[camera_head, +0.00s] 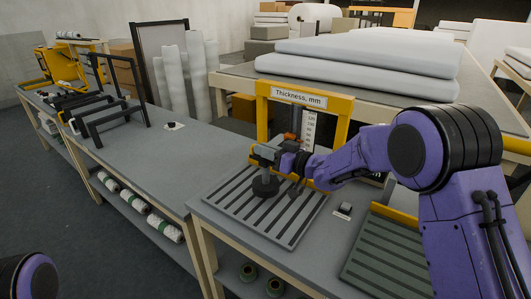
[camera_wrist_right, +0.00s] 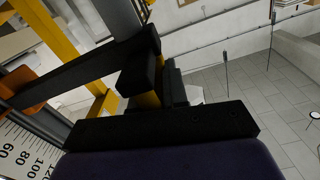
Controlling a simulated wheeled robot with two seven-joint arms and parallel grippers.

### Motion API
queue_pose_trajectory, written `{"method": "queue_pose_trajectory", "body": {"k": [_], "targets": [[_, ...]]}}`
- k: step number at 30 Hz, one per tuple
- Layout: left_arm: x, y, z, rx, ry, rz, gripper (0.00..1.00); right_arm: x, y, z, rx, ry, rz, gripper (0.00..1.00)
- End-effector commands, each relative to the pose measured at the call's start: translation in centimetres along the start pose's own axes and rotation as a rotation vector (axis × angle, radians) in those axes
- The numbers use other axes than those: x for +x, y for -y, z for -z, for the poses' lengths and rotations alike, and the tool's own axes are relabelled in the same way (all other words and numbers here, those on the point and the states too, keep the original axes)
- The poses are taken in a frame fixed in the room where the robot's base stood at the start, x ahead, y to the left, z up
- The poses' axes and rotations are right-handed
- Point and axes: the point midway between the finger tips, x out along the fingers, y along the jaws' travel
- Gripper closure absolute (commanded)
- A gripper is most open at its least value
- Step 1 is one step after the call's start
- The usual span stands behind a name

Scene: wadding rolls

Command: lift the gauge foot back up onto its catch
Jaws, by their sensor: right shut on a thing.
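The thickness gauge has a yellow frame (camera_head: 342,107) with a "Thickness, mm" sign and a white scale (camera_head: 308,128). Its dark round foot (camera_head: 265,187) hangs under a short grey stem, low over the slatted grey plate (camera_head: 293,226); I cannot tell whether it touches. My right gripper (camera_head: 271,155) is shut on the gauge foot's upper part, above the disc. In the right wrist view the black fingers (camera_wrist_right: 150,95) close around a yellow piece, beside the orange pointer (camera_wrist_right: 28,88) and scale (camera_wrist_right: 28,152). The catch cannot be made out. My left gripper is out of view.
A small dark block (camera_head: 343,209) sits right of the plate, near a green slatted tray (camera_head: 390,257). White wadding slabs (camera_head: 365,60) lie on a table behind. The left bench (camera_head: 150,150) has clear room, with black frames (camera_head: 105,115) at its far end.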

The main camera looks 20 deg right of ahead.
Motion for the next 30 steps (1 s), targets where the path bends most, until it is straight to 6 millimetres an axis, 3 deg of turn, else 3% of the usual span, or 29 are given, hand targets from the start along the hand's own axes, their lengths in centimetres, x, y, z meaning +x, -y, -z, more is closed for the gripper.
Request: {"method": "queue_pose_trajectory", "body": {"k": [1, 6, 9, 20, 21, 23, 30], "targets": [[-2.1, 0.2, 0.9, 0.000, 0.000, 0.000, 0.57, 0.0, 0.5, 2.7, -0.005, -0.003, 0.000, 1.00], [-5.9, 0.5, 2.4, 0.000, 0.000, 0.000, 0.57, 0.0, 1.5, 7.8, -0.005, -0.003, 0.000, 1.00], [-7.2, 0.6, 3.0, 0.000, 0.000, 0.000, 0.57, 0.0, 1.9, 9.8, -0.005, -0.002, -0.001, 1.00], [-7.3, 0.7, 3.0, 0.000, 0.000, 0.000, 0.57, 0.0, 2.0, 10.5, -0.004, -0.009, -0.001, 1.00], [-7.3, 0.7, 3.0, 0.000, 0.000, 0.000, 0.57, 0.0, 2.0, 10.6, -0.004, -0.010, -0.001, 0.83], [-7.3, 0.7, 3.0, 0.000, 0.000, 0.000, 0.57, 0.0, 2.0, 10.5, -0.004, -0.010, -0.001, 0.64], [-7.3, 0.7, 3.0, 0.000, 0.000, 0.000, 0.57, 0.0, 2.0, 10.2, -0.003, -0.004, 0.000, 0.61]]}}
